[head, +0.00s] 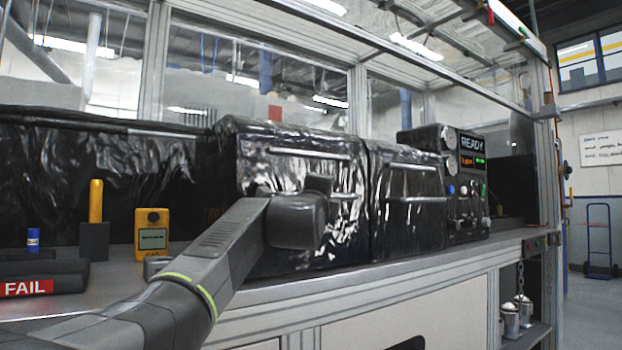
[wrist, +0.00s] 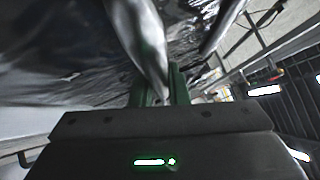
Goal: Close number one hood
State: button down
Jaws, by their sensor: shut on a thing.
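Two glossy black hoods stand side by side on the bench, a left hood (head: 262,165) and a right hood (head: 407,222); I see no number on either. Both show upright black fronts in the head view. The left hood has a pale upper bar (head: 310,153) and a lower handle (head: 347,197). My gripper (head: 318,188) is at the lower handle, and its body hides part of it. In the wrist view, my green fingers (wrist: 160,88) are shut on a silvery bar (wrist: 146,45), which appears to be this handle. The black, wrinkled hood surface (wrist: 75,55) is close by.
A control panel reading READY (head: 472,143) stands right of the hoods. On the left of the bench are a yellow meter (head: 152,232), a yellow cylinder in a dark block (head: 96,200) and a FAIL tray (head: 45,280). Frame posts and clear panels rise behind.

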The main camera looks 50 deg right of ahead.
jog(key=shift+s+f, duration=0.15)
jog(key=shift+f, duration=0.25)
jog(key=shift+d+f, duration=0.1)
jog(key=shift+f, duration=0.5)
jog(key=c, duration=1.4)
grip_release()
jog(key=shift+s+r, duration=0.1)
jog(key=shift+r, duration=0.15)
jog(key=shift+a, duration=0.2)
jog(key=v, duration=1.3)
jog(key=shift+s+a+p, duration=0.2)
jog(key=shift+a+p, duration=0.1)
jog(key=shift+p, duration=0.15)
